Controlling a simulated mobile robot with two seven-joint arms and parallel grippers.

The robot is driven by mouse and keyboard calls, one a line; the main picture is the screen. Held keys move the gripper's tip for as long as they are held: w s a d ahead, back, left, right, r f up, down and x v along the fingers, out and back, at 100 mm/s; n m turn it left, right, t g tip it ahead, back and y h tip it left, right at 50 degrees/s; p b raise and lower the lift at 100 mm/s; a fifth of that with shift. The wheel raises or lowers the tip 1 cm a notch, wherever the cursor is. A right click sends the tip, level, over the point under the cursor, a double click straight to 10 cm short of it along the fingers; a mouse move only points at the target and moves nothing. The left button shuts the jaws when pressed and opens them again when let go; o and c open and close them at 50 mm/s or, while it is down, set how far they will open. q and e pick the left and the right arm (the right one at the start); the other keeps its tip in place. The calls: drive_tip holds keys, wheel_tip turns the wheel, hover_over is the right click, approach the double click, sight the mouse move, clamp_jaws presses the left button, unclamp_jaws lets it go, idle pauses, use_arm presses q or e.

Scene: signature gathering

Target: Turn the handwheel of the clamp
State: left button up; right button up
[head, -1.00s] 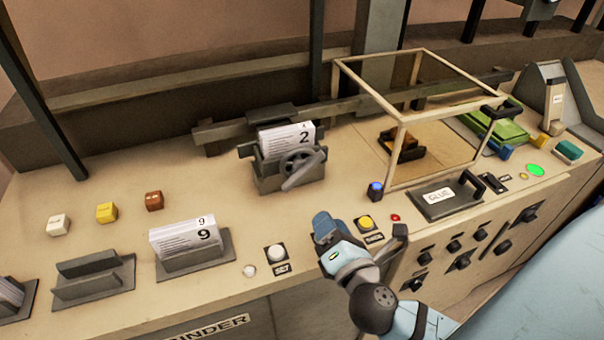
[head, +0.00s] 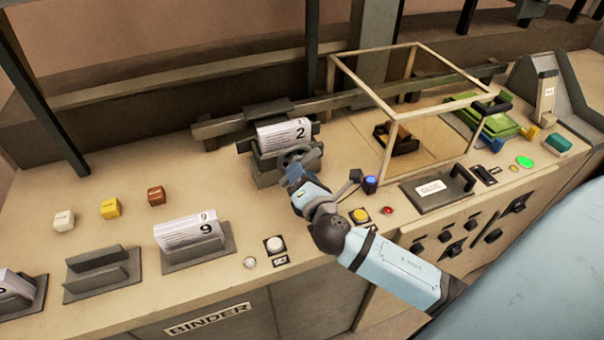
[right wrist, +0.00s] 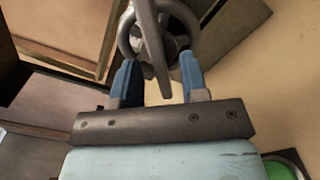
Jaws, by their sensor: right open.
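The clamp (head: 264,168) is a dark grey block on the bench holding a white card stack marked 2 (head: 285,134). Its handwheel (head: 290,156) is on the front, partly hidden by my right gripper (head: 298,170). In the right wrist view the handwheel (right wrist: 128,38) is a dark ring with a long bar (right wrist: 156,58) across it. The right gripper (right wrist: 160,82) is open, its blue fingers on either side of the bar's lower part. Gaps show between bar and fingers. My left gripper is not in view.
A glass-sided frame (head: 397,128) and a blue button (head: 370,183) stand right of the clamp. A card holder with a 9 stack (head: 190,232) and coloured cubes (head: 110,208) are left.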

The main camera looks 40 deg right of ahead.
clamp_jaws()
drive_tip(key=m+b, duration=0.1)
drive_tip(key=m, duration=0.4)
drive_tip(key=m+b, duration=0.1)
drive_tip(key=m, duration=0.4)
drive_tip(key=m+b, duration=0.1)
drive_tip(key=m, duration=0.4)
drive_tip(key=shift+r+m, duration=0.3)
drive_tip(key=shift+r, duration=0.05)
idle(0.6)
